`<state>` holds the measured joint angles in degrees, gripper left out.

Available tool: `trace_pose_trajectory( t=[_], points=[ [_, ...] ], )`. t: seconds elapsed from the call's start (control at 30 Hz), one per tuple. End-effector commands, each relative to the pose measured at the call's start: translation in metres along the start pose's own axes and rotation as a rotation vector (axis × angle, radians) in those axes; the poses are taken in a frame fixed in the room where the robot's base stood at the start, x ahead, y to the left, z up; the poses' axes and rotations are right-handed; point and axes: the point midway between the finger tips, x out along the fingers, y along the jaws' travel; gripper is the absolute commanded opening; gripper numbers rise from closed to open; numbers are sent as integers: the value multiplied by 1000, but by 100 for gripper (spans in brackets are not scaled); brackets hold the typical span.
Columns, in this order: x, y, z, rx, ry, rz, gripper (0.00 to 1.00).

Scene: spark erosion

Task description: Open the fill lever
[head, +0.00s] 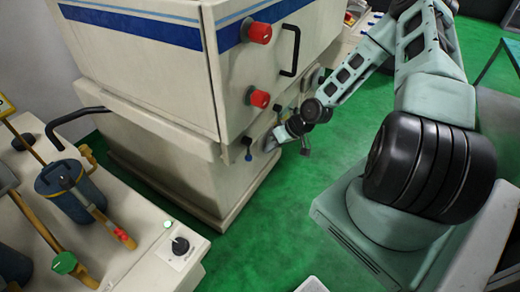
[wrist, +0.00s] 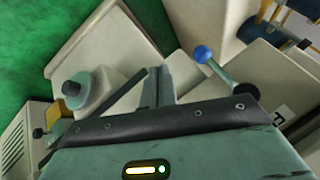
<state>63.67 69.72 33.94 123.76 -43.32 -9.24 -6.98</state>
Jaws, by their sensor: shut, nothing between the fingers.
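A lever with a blue ball knob (wrist: 203,54) is on the machine panel in the wrist view, its grey arm running to a black hub (wrist: 246,92). A small blue knob (head: 248,156) also shows on the machine's front in the head view. I cannot read a name that marks the fill lever. My gripper (wrist: 158,82) is shut and empty, left of the blue-knobbed lever and apart from it in the wrist view. In the head view my gripper (head: 278,136) is close to the machine's lower front, its fingers hard to make out.
The cream machine (head: 150,140) carries red knobs (head: 259,33) and a black handle (head: 290,50) above my gripper. A round grey-green knob (wrist: 92,92) is at left in the wrist view. A bench (head: 130,235) with tools stands at left. Green floor (head: 255,240) is open between.

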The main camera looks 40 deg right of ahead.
Motion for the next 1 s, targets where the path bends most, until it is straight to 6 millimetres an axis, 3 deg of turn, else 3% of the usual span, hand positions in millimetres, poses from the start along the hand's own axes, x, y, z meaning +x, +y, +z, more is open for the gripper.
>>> trace_pose_trajectory(
  t=[0.1,0.33,1.0],
  points=[
    [7,-16,-2,-4,-4,-3,0],
    [16,-34,-3,-1,-1,-1,0],
    [21,-37,-1,18,-4,-21,0]
  ],
)
